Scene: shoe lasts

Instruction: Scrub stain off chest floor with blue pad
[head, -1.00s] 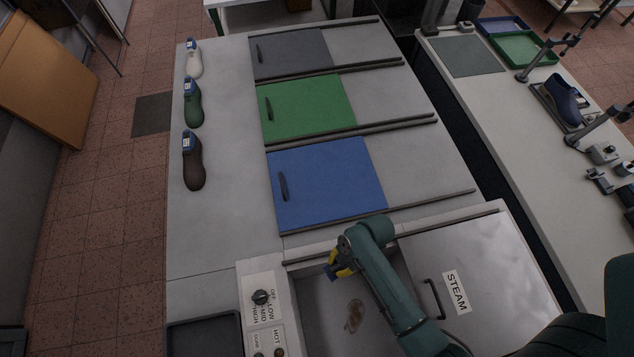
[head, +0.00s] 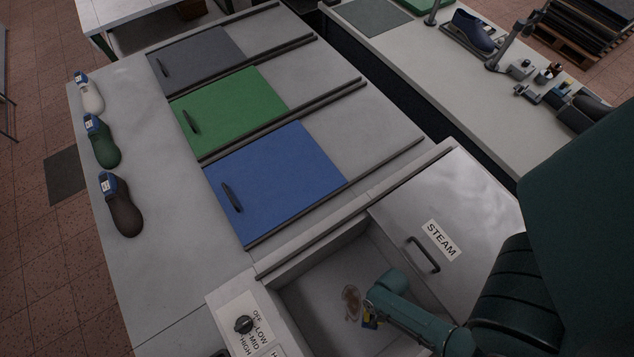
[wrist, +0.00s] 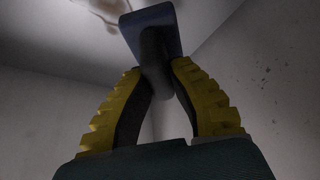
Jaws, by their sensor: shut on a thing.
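The steam chest (head: 300,300) stands open at the lower middle of the head view, and a brown stain (head: 351,300) marks its pale floor. The stain also shows at the top of the wrist view (wrist: 108,10). My gripper (head: 372,312) is inside the chest, just right of the stain in the head view. In the wrist view its yellow fingers (wrist: 160,85) are shut on the dark handle of the blue pad (wrist: 150,17). The pad is at the fingers' far end, beside the stain in the picture. I cannot tell whether it touches the floor.
The chest walls close around my gripper. The metal STEAM lid (head: 450,215) with its handle covers the chest's right part. A control panel with a knob (head: 243,324) is at the left. Blue (head: 275,180), green and grey sliding covers lie beyond, with several shoe lasts at left.

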